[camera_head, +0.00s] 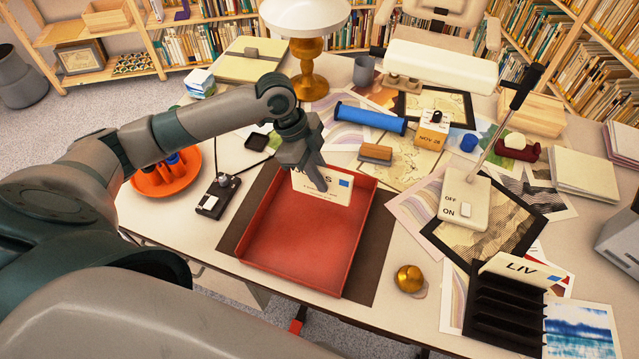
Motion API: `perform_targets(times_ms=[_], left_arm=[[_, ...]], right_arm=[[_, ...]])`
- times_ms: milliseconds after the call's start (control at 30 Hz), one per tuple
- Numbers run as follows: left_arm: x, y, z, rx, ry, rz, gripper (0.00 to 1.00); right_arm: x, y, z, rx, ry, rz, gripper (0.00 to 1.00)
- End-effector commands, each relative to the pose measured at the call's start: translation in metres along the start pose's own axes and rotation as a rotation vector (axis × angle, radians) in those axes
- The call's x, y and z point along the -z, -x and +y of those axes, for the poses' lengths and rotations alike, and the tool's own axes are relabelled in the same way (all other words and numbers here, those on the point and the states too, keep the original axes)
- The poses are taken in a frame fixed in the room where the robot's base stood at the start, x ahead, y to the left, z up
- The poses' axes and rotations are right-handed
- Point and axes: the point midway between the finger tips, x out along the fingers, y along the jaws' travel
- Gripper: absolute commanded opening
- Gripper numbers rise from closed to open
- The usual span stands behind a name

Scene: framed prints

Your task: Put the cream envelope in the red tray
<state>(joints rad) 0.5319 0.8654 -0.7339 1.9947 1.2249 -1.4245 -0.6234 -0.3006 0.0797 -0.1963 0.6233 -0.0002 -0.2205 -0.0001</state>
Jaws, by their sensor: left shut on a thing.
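I cannot tell whether the envelope's lower edge touches the tray floor. The rest of the tray is empty. My right gripper is not in view.
A gold bell-like knob (409,279) and a black letter rack (505,312) holding another envelope stand right of the tray. A switch box with a lever (464,200), a blue cylinder (370,117), an orange dish (165,180) and a lamp (308,50) surround it.

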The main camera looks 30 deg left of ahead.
Motion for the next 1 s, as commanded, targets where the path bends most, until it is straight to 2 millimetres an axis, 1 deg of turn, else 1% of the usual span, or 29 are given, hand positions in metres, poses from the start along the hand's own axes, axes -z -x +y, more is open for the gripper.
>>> perform_targets(times_ms=[33,133,433,533,700,800,1000], left_arm=[[-0.003,0.0,0.0,-0.001,0.001,-0.001,0.0],[-0.005,-0.001,0.0,0.0,-0.001,0.0,0.0],[-0.005,-0.003,0.0,-0.001,0.0,0.0,0.0],[-0.007,-0.01,0.001,-0.002,0.001,0.001,0.0],[-0.015,-0.029,0.001,-0.002,0.002,0.0,0.0],[-0.019,-0.036,0.001,-0.001,0.0,0.0,0.0],[-0.019,-0.038,0.0,0.001,-0.001,0.0,0.0]], right_arm=[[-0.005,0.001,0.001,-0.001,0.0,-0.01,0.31],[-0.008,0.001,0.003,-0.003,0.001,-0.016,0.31],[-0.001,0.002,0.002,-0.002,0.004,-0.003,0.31],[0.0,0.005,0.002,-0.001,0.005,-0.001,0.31],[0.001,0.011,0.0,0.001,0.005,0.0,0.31],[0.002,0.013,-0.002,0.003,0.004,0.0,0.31],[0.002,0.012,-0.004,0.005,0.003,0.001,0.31]])
